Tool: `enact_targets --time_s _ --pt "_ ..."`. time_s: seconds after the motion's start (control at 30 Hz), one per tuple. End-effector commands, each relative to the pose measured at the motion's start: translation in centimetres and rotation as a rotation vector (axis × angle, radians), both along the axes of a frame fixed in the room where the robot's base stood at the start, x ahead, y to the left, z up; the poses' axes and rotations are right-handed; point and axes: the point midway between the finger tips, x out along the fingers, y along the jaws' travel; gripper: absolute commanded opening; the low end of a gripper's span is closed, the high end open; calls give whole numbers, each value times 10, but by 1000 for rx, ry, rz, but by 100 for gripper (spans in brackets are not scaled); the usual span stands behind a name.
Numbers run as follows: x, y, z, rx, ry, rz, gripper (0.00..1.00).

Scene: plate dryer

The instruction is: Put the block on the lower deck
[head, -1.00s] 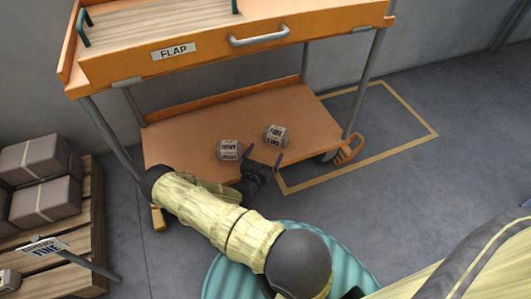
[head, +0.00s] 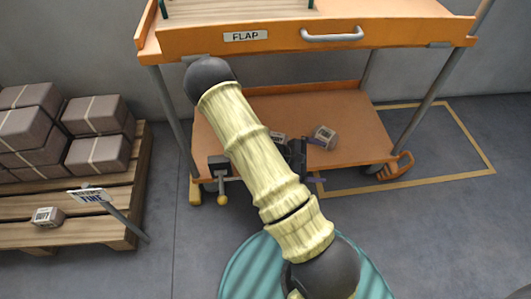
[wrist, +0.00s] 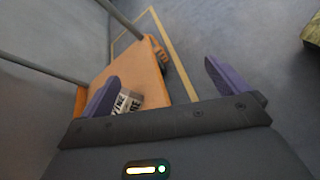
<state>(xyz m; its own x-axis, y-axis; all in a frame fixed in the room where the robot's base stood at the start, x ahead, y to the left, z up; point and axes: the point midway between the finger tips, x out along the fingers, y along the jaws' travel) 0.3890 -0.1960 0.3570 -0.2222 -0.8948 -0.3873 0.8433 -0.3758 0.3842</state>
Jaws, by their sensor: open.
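There a printed block (wrist: 128,102) sits on the deck (wrist: 140,75), partly covered by the left finger.
The upper deck (head: 400,30) with its FLAP label and grey handle (head: 332,34) overhangs the lower deck.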

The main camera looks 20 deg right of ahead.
Motion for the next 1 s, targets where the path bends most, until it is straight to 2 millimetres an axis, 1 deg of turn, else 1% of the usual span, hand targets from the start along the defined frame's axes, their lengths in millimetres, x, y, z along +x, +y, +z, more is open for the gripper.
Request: enact_targets --time_s 0.03,0.2,0.37,0.57,0.7,0.9,1.0 --pt "-5 8 8 50 -41 -54 100" --pt "-22 41 29 223 -167 -223 100" --pt "-31 74 51 388 -294 -357 100" --pt "-36 116 83 591 -470 -491 100" --pt "-38 143 110 726 -598 -562 100" --pt "-39 175 151 903 -799 -642 100" --pt "-40 186 170 973 -891 -669 100"
